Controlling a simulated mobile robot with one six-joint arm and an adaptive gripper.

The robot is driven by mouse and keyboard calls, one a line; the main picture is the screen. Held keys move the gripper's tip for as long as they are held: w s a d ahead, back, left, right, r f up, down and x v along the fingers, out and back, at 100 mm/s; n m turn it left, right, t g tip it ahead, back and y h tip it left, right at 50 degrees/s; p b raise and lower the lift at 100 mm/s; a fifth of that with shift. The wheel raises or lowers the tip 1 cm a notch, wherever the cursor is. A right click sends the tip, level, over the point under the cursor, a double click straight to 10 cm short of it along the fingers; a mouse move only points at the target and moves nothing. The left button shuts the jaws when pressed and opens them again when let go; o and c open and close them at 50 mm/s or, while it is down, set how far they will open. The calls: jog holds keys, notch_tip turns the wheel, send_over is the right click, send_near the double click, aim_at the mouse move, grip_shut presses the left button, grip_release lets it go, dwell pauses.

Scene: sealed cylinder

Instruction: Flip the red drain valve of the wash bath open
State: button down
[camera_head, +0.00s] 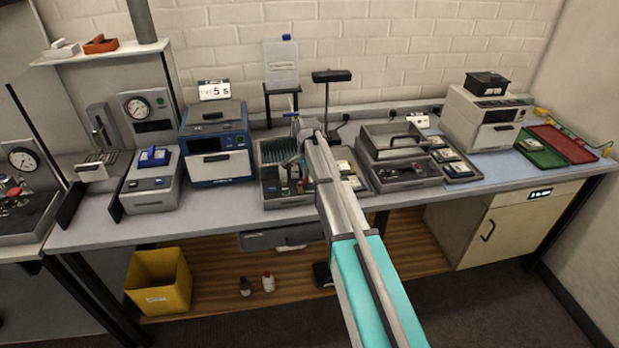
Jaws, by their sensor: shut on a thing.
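My arm reaches from the bottom right to the back of the bench. Its end, with my gripper (298,122), is small and partly hidden by the arm. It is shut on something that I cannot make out. Below it stands a grey open-topped bath-like unit (262,178) with a dark rack (285,168) inside. A small red spot (284,191) shows at the unit's front; I cannot tell whether it is the drain valve or how it is set. The unit's right side is behind my arm.
A white container with a blue cap (282,65) stands on a dark stand behind. A blue instrument (217,145) is left of the grey unit; a lidded grey station (393,150) is to the right. Green (540,150) and red (565,143) trays lie far right. A yellow bin (158,280) stands below.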

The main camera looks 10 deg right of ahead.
aim_at(298, 173)
jog(key=n, duration=0.2)
jog(key=w+a+n, duration=0.1)
jog(key=n, duration=0.3)
jog(key=shift+w+a+n, duration=0.25)
jog(key=shift+a+n, duration=0.05)
jog(key=n, duration=0.1)
jog(key=a+n, duration=0.1)
jog(key=n, duration=0.3)
jog(key=shift+w+a, duration=0.15)
jog(key=shift+a, duration=0.2)
jog(key=c, duration=0.6)
grip_release()
jog(key=shift+d, duration=0.1)
